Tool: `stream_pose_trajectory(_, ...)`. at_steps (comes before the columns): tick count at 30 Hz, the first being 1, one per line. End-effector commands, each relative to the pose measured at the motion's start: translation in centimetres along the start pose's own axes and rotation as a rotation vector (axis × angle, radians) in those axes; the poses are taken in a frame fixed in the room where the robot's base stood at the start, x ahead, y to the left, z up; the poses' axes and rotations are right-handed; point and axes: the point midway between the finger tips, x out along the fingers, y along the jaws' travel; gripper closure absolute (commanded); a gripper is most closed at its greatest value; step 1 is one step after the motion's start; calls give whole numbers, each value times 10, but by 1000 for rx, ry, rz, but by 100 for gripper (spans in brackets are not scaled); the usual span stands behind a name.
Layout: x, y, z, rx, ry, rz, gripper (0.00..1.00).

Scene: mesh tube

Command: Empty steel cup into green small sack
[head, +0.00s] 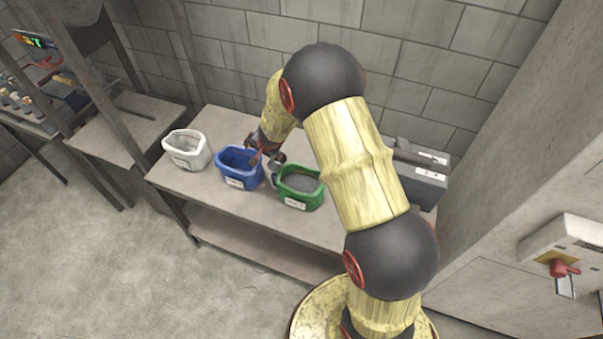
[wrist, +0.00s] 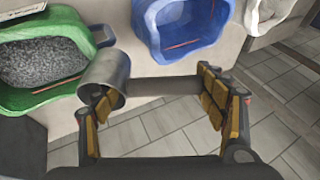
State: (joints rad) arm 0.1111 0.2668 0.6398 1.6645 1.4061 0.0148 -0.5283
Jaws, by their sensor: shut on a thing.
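The steel cup (wrist: 108,72) is a grey metal cylinder lying tilted between my gripper's fingers in the wrist view, with a grey bar reaching right from it. My gripper (wrist: 160,100) is shut on it, the pads wide apart. The cup is beside the green small sack (wrist: 72,92), near its rim and apart from its opening. Grey granules fill much of that sack. In the head view, my gripper (head: 264,158) is between the blue sack and the green small sack (head: 300,188). What the cup holds cannot be seen.
A blue sack (head: 240,170) and a white sack (head: 187,150) stand left of the green one on the grey table (head: 210,190). Dark boxes (head: 418,170) stand at the table's right end, partly behind my arm. A block wall is behind.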

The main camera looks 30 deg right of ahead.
Motion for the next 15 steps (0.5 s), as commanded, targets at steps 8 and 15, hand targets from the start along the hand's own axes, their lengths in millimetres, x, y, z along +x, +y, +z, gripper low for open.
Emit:
stream_pose_trajectory(8, 2, -6, 1, -17, 0, 41, 76)
stream_pose_trajectory(15, 7, -8, 3, -29, 1, 73, 76)
